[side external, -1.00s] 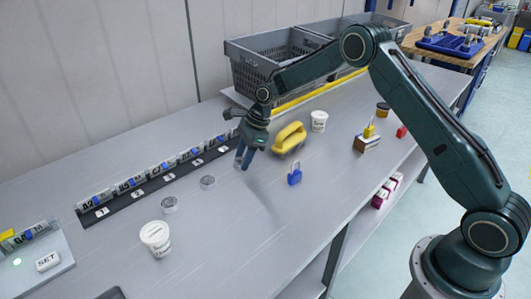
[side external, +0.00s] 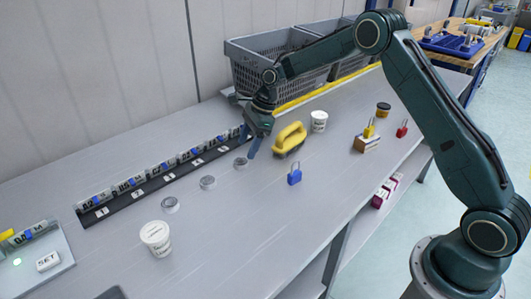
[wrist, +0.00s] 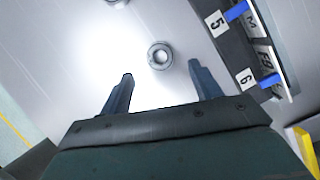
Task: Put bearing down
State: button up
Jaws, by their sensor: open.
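A small round grey metal bearing (side external: 241,162) lies flat on the grey bench, just beside my fingertips. It also shows in the wrist view (wrist: 159,56), slightly beyond and between the two fingertips, apart from both. My gripper (side external: 250,147) is open and empty, with its fingers pointing down; it also shows in the wrist view (wrist: 160,71). Two more round grey bearings, a middle one (side external: 208,182) and a near one (side external: 170,204), lie on the bench, roughly in a line with the first.
A black numbered rack (side external: 150,182) with labelled holders runs along the back. A yellow-handled brush (side external: 290,138), a blue padlock (side external: 294,175) and white tubs, one near (side external: 155,238) and one far (side external: 319,121), stand on the bench. Grey crates (side external: 275,68) stand behind. The front middle is clear.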

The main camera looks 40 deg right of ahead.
jog(key=v, duration=0.7)
jog(key=shift+r, duration=0.2)
dwell(0.4)
jog(key=s+a+r+n+t+h, duration=0.2)
jog(key=s+a+r+n, duration=0.1)
jog(key=s+r+n, duration=1.2)
jog(key=s+d+f+n+t+h, duration=0.1)
jog(key=s+n, duration=0.6)
jog(key=s, duration=1.7)
jog(key=shift+d+f+n+t+h, duration=0.3)
jog(key=shift+d+t+h, duration=0.1)
jog(key=shift+d+h, duration=0.15)
